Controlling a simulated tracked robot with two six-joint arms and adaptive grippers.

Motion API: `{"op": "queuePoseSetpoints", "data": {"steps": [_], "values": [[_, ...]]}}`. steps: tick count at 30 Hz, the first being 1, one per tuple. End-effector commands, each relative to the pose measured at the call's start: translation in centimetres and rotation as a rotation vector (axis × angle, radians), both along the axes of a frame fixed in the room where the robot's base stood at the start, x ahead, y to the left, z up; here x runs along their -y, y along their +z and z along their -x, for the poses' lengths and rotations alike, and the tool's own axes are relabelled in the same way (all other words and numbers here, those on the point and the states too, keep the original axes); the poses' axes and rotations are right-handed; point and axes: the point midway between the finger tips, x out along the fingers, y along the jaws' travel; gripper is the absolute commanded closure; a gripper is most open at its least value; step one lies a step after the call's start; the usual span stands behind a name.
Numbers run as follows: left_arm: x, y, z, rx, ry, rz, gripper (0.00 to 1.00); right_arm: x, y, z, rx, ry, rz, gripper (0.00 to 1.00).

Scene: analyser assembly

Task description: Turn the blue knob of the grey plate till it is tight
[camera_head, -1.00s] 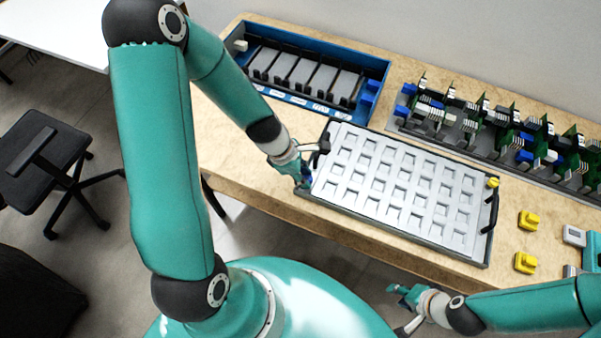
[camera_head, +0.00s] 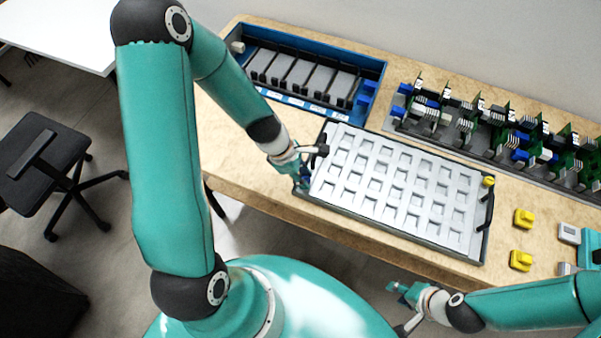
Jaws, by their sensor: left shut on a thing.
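The grey plate (camera_head: 400,190) lies on the wooden table, a light panel with rows of square pockets in a dark frame. My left gripper (camera_head: 303,184) is at the plate's left end, near its front left corner. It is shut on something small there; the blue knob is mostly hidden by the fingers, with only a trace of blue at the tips. A yellow knob (camera_head: 488,181) sits at the plate's far right corner. My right gripper (camera_head: 398,289) hangs in front of the table, away from the plate; its fingers look apart and empty.
A blue tray (camera_head: 377,75) with grey blocks stands behind the plate. A rack (camera_head: 480,150) of green boards stands at the back right. Two yellow pieces (camera_head: 524,218) lie right of the plate. Black handles stand up at both plate ends.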

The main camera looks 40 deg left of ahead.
Motion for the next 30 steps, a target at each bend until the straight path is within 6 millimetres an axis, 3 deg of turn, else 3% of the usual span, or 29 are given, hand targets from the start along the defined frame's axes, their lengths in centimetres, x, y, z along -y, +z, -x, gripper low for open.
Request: {"op": "queuePoseSetpoints", "data": {"steps": [12, 30], "values": [[0.2, 0.3, 0.1, -0.006, -0.212, 0.006, 1.00, 0.0, 2.8, 0.0, 0.000, 0.000, 0.000, 0.62], [0.1, -0.1, 0.0, -0.006, -0.610, 0.006, 1.00, 0.0, 2.2, 0.0, 0.000, 0.000, 0.000, 0.62]]}}
